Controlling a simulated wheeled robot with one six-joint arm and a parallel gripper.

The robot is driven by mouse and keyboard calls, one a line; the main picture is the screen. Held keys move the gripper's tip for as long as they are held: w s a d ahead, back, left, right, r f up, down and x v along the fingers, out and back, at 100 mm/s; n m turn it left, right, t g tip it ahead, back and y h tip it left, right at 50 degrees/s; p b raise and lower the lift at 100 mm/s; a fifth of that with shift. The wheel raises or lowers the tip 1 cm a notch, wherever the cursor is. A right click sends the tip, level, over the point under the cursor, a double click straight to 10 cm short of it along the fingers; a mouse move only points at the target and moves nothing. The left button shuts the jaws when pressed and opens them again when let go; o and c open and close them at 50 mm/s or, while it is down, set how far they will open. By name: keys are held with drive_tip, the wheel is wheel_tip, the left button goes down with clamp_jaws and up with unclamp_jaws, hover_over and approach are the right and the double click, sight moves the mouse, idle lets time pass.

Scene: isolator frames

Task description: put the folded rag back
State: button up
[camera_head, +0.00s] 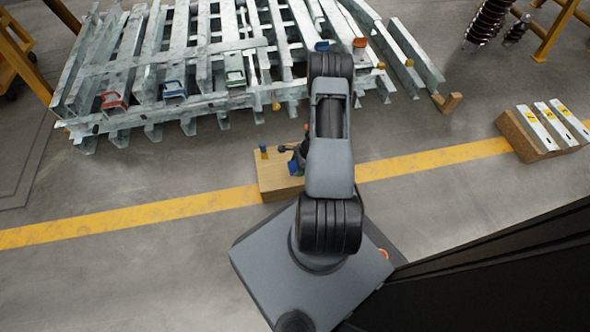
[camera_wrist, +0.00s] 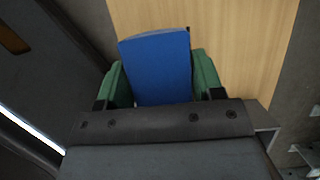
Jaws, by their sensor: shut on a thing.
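The folded rag (camera_wrist: 157,58) is a flat blue piece in the wrist view. My gripper (camera_wrist: 160,75), with green fingers, is shut on it, one finger on each side. In the head view my arm hides most of the gripper, and a bit of blue (camera_head: 295,168) shows beside the arm. A light wooden block or box (camera_head: 272,182) lies below the gripper; its wood top (camera_wrist: 240,45) fills the upper wrist view behind the rag. I cannot tell whether the rag touches the wood.
A small blue-topped item (camera_head: 263,150) and a dark item stand at the wooden box's far edge. A stack of galvanized steel frames (camera_head: 200,55) lies beyond. A yellow floor line (camera_head: 130,220) crosses the floor. A board with white bars (camera_head: 520,140) is at right. Floor at left is clear.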

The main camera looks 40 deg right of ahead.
drive_tip(key=b+x, duration=0.2)
drive_tip(key=x, duration=0.1)
drive_tip(key=shift+d+f, duration=0.3)
drive_tip(key=shift+f, duration=0.25)
drive_tip(key=shift+d, duration=0.1)
